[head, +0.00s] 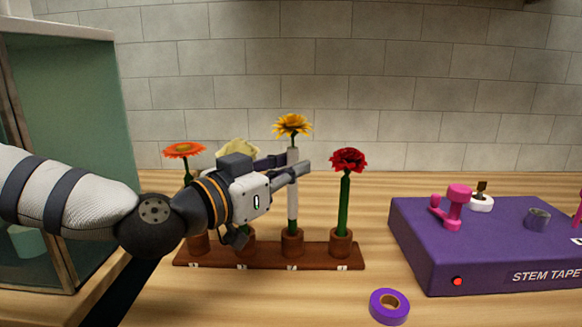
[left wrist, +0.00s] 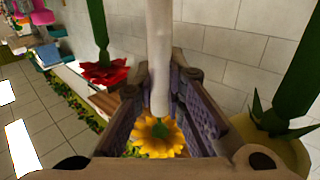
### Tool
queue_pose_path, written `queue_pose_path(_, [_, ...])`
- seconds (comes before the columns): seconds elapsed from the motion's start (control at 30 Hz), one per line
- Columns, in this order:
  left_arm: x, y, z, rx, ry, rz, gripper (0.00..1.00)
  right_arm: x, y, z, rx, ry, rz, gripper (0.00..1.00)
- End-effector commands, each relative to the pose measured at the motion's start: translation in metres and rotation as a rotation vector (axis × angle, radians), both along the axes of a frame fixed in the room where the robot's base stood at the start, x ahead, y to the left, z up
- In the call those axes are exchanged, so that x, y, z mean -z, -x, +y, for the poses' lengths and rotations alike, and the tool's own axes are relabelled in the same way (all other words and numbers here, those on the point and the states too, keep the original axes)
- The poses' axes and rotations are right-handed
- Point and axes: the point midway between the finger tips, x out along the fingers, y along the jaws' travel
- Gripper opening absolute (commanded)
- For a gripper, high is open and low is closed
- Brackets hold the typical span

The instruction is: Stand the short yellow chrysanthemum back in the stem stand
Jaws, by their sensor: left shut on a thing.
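The yellow chrysanthemum (head: 292,125) stands upright on a stem wrapped in white (head: 293,205). The stem's lower end meets the third cup (head: 292,243) of the brown wooden stem stand (head: 267,258); its depth in the cup is hard to tell. My left gripper (head: 293,170) is shut on the upper white stem, just below the bloom. In the left wrist view, the pads of my left gripper (left wrist: 160,98) flank the white stem (left wrist: 160,45), with the yellow bloom (left wrist: 157,134) beyond them. My right gripper is not in view.
An orange flower (head: 184,150) and a pale yellow flower (head: 238,152) stand left, partly behind my arm. A red flower (head: 348,160) stands right in the last cup. A purple stem tape box (head: 430,250) and tape roll (head: 389,306) lie right. A cabinet (head: 60,150) is left.

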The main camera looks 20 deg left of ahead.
Motion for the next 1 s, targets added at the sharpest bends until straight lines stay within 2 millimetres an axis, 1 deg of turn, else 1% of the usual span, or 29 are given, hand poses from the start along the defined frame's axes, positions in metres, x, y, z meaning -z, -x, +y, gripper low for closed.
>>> queue_pose_path(0.57, [0.004,0.0,0.0,0.0,0.0,0.001,0.0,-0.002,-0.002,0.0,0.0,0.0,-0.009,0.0])
queue_pose_path(1.0, [0.017,0.0,0.0,0.0,0.0,0.003,0.0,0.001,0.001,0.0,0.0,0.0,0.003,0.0])
